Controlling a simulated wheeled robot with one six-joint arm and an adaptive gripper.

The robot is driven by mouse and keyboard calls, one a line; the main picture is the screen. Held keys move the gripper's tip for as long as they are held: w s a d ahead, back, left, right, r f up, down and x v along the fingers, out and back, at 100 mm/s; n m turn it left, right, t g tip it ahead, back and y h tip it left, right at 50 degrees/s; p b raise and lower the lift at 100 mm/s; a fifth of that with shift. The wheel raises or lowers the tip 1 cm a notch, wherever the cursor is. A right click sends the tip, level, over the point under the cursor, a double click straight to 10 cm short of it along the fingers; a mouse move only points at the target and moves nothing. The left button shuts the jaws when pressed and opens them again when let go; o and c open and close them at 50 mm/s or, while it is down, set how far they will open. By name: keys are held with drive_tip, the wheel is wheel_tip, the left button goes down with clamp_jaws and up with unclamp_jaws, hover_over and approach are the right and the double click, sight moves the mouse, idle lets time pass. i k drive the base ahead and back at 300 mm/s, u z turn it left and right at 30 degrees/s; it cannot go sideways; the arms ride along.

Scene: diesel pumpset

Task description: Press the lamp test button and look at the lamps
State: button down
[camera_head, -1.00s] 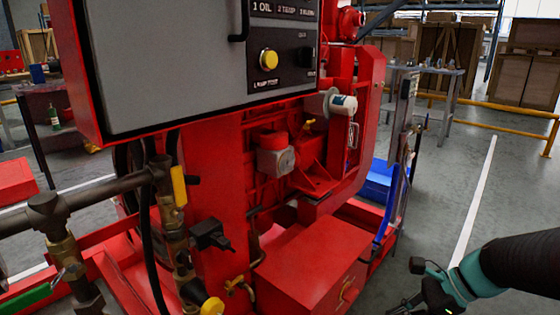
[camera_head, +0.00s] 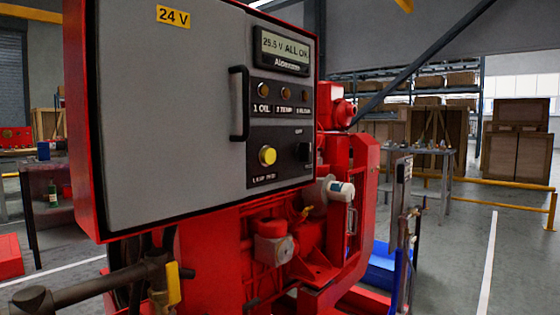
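The yellow lamp test button (camera_head: 267,156) sits on a black plate on the grey control panel door (camera_head: 170,120), with a partly legible label under it. Three lamps are in a row above it: the 1 OIL lamp (camera_head: 263,89), the 2 TEMP lamp (camera_head: 285,92) and a third lamp (camera_head: 305,95). All three look dark and unlit. A display (camera_head: 283,50) above them reads about "25.5 V ALL OK". A dark switch (camera_head: 305,152) sits right of the button. Nothing touches the button. My gripper is outside the view.
A black door handle (camera_head: 239,103) stands out left of the lamps. Below the panel are the red engine (camera_head: 290,245), pipework with a yellow valve handle (camera_head: 172,283) and a blue tray (camera_head: 382,262). The floor at the right is open, before a yellow rail (camera_head: 490,204).

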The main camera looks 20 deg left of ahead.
sight(268, 156)
drive_tip(key=z, duration=1.2)
drive_tip(key=k, duration=2.05)
drive_tip(key=u, duration=1.1)
drive_tip(key=i, duration=0.5)
drive_tip(key=u, duration=0.05)
